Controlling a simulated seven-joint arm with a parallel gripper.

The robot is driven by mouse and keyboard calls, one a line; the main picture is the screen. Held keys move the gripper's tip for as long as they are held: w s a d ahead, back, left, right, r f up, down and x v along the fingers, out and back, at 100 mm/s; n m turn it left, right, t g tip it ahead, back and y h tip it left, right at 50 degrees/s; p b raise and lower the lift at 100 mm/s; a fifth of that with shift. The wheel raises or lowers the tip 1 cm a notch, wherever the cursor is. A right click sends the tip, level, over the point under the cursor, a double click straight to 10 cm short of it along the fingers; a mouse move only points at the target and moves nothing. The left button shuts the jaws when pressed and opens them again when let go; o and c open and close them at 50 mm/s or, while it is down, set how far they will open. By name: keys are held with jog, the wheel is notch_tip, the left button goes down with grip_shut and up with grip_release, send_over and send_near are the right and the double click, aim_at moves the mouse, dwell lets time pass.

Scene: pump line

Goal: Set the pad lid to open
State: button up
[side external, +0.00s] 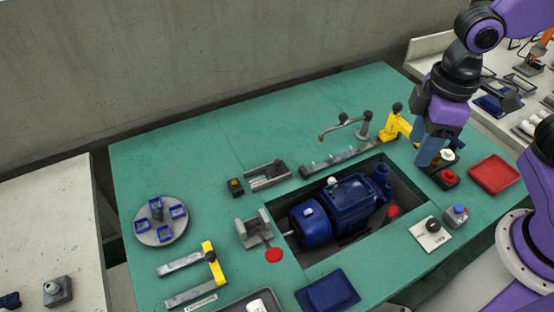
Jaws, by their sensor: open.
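I cannot tell for sure which thing is the pad lid. A flat dark blue rectangular piece (328,290) lies at the front edge of the green table and could be the pad; whether its lid is open or shut does not show clearly. My gripper (426,164) points down at the right of the table, far from that blue piece. It is open, beside a small dark holder with a white-capped and a red-capped item (449,176). Its fingertips are partly hard to separate at this size.
A blue pump (345,203) sits in a recess in the table middle. A red tray (494,174) is at the right. A white plate with a black knob (432,233), a yellow-ended bracket (214,265), and a round grey plate with blue pieces (160,220) stand around. The back left is clear.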

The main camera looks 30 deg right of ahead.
jog(key=w+a+f+m, duration=0.1)
jog(key=w+a+m, duration=0.1)
jog(key=w+a, duration=0.4)
jog(key=w+a+m, duration=0.2)
jog(key=w+a, duration=0.2)
jog(key=w, duration=0.4)
jog(key=m, duration=0.3)
send_over(276, 160)
notch_tip(276, 160, down, 5)
notch_tip(276, 160, down, 17)
jog(key=shift+s+f, duration=0.1)
grip_shut()
